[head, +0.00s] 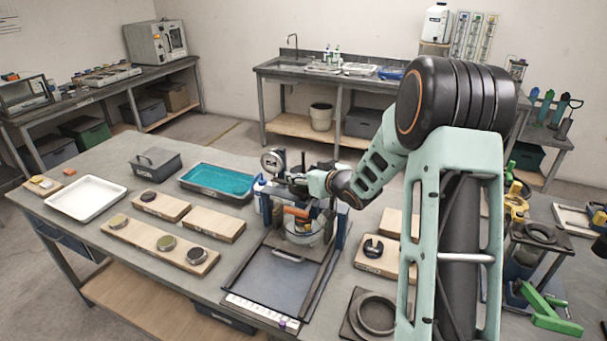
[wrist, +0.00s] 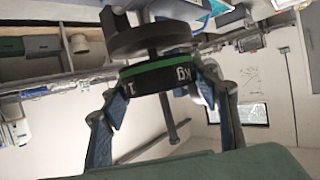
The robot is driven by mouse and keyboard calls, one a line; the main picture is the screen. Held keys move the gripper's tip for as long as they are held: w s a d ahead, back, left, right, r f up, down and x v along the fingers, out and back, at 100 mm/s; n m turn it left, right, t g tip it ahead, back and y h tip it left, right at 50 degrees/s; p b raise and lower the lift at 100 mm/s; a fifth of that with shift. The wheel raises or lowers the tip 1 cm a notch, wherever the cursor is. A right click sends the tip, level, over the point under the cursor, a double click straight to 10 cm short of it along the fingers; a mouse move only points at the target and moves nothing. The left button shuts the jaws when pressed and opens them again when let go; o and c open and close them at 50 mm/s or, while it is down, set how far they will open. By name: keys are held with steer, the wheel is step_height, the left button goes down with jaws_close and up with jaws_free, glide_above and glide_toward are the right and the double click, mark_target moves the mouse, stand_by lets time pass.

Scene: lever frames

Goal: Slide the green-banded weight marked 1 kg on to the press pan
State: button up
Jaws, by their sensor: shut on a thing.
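The weight (wrist: 158,75) is a dark disc with a green band and "1 kg" markings in the wrist view. My gripper (wrist: 162,93) has a finger on each side of it and is shut on it. The wrist view appears upside down. A dark round plate (wrist: 150,38), seemingly the press pan, lies beside the weight, with a short stretch of rod (wrist: 153,53) showing between them. The rod shows again beyond the weight; whether it sits in a slot is hidden. In the head view my gripper (head: 301,183) is at the top of the press (head: 345,228); the weight is unclear there.
A round gauge (head: 272,162) stands just left of my gripper. A teal-filled tray (head: 218,180) and wooden boards with small discs (head: 160,245) lie to the left. A slotted dark weight (head: 374,247) rests on a board to the right.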

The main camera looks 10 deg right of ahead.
steer(key=shift+f+b, duration=0.5)
steer(key=shift+b, duration=0.15)
stand_by(0.7)
steer(key=o, duration=1.8)
steer(key=shift+o, duration=0.5)
steer(key=shift+s+f, duration=0.15)
steer(key=shift+f, duration=0.2)
steer(key=shift+r, duration=0.15)
steer(key=shift+s+d+r, duration=0.15)
steer(key=shift+s+r, duration=0.1)
steer(key=shift+s, duration=0.1)
steer(key=shift+p+v, duration=1.05)
steer(key=shift+v, duration=2)
